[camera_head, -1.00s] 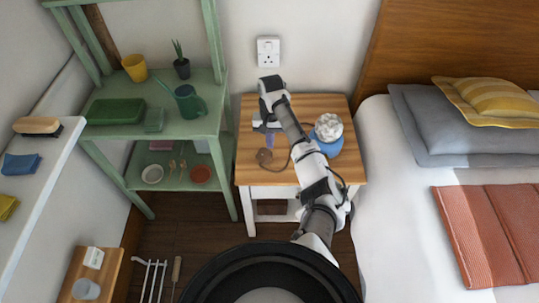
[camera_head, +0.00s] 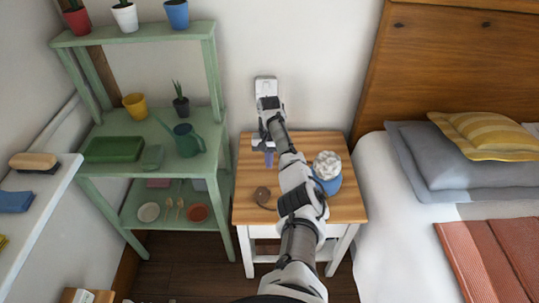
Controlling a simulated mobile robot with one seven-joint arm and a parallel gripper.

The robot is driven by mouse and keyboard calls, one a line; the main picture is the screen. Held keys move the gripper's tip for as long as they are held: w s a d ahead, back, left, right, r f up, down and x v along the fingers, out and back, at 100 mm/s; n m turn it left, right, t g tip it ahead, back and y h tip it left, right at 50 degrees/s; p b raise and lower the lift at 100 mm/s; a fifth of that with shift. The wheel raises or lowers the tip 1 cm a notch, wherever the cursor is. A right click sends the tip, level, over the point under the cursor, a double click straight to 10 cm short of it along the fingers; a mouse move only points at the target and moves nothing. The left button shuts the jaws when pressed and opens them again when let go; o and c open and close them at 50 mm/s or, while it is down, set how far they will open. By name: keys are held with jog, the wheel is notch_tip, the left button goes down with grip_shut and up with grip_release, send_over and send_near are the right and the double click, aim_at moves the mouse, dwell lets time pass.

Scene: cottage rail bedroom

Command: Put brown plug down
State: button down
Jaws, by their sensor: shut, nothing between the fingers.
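A small round brown thing, which looks like the brown plug (camera_head: 262,196), lies on the left part of the wooden nightstand top (camera_head: 246,211). Its fine shape is too small to tell. My gripper (camera_head: 269,158) is shut and empty, pointing down above the back left of the nightstand, behind and apart from the brown plug. My arm reaches across the nightstand and hides part of its middle.
A blue lamp-like object with a white top (camera_head: 327,164) stands right of my arm on the nightstand. A green shelf (camera_head: 205,145) with a watering can (camera_head: 187,140) and pots is on the left. The bed (camera_head: 400,235) is on the right. The nightstand's front left is clear.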

jog(key=w+b, duration=0.1)
jog(key=w, duration=0.1)
jog(key=shift+w+f+b, duration=0.1)
jog(key=shift+w+b, duration=0.2)
jog(key=shift+w+d+f+b, duration=0.15)
jog(key=shift+w+b, duration=0.4)
jog(key=shift+b, duration=0.4)
jog(key=shift+w+b, duration=0.45)
jog(key=shift+b, duration=0.4)
jog(key=shift+w+b, duration=0.2)
jog(key=shift+b, duration=0.35)
jog(key=shift+r, duration=0.2)
